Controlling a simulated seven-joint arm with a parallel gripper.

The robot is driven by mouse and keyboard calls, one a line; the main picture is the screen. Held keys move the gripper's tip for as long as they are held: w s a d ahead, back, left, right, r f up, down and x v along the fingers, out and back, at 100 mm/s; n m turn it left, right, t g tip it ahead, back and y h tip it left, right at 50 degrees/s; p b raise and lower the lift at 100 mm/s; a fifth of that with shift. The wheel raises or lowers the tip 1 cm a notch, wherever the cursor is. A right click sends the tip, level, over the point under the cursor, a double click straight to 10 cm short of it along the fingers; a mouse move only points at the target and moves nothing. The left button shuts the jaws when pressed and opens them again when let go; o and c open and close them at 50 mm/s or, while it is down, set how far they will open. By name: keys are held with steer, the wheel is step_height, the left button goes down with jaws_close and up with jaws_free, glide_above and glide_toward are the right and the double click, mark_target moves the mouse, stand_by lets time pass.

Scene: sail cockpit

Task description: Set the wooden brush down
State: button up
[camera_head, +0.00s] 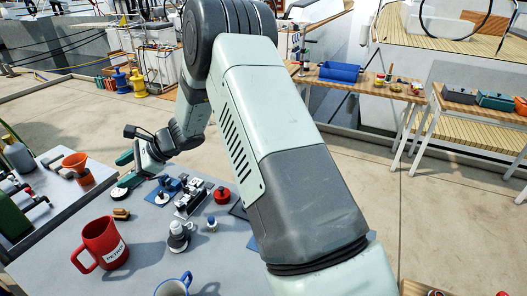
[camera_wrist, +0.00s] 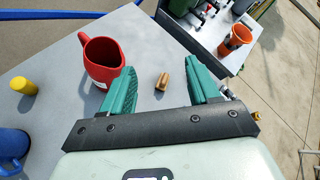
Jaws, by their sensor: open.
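The wooden brush (camera_head: 121,213) is a small brown block lying on the grey table, just behind the red mug. In the wrist view the brush (camera_wrist: 162,81) shows between my two green fingers, with clear gaps on both sides. My gripper (camera_head: 125,170) is open and empty, near the table's far left edge in the head view. In the wrist view my gripper (camera_wrist: 160,68) has its fingers spread wide. The brush looks to be resting on the table, apart from the fingers.
The red mug (camera_head: 101,245) stands close to the brush. A blue mug (camera_head: 173,285) is at the front edge. Winch parts and a red knob (camera_head: 222,195) crowd the table's right part. An orange funnel (camera_head: 76,162) stands on the neighbouring bench at left. Bare tabletop surrounds the brush.

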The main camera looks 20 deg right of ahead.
steer(key=s+d+r+n+h, duration=0.2)
steer(key=s+d+r+n, duration=0.2)
steer(key=s+r, duration=0.4)
steer(key=s+d+r+n+h, duration=0.2)
steer(key=s+d+r+n, duration=0.35)
steer(key=r, duration=0.35)
steer(key=s+d+r+n+t+h, duration=0.1)
steer(key=s+d+r+n+h, duration=0.2)
steer(key=s+d, duration=0.5)
steer(key=s+d+r+n+t+h, duration=0.2)
steer(key=s+d, duration=0.6)
steer(key=s, duration=0.6)
steer(key=r+n+h, duration=0.1)
steer(key=h, duration=0.1)
steer(key=shift+d+h, duration=0.25)
steer(key=shift+h, duration=0.15)
